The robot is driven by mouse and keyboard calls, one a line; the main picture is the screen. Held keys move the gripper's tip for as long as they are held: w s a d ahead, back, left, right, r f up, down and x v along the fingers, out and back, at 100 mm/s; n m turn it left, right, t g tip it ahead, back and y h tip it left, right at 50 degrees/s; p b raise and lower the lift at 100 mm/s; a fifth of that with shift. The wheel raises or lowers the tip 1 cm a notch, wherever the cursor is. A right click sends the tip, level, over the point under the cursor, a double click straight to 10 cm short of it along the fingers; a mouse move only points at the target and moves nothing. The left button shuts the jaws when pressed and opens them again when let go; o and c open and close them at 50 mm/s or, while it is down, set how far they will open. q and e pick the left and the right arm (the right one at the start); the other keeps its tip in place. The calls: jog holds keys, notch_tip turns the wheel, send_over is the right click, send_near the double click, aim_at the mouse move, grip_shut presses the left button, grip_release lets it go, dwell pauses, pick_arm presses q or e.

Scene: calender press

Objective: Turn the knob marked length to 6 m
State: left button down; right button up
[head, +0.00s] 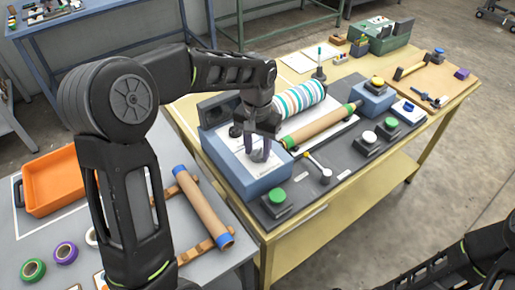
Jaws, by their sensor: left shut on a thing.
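A blue control box (262,182) with a pale sloped panel (236,152) stands at the left end of the yellow-edged bench. My left gripper (258,154) reaches down onto this panel from above. It is shut on a knob there, which the fingers mostly hide. A second dark knob (236,131) shows on the panel just left of the gripper. The panel's markings are too small to read, so I cannot tell the length setting. My right arm shows at the bottom right corner, but its gripper is not in view.
An orange tray (52,182) and another brown roll (203,205) lie on the left table.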

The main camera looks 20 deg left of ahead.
aim_at(258, 150)
pick_arm(q)
jog(key=m, duration=1.2)
dwell(0.4)
jog(key=c, duration=0.9)
grip_release()
notch_tip(258, 150, up, 8)
jog(key=shift+f+b, duration=0.1)
jog(key=shift+b, duration=0.25)
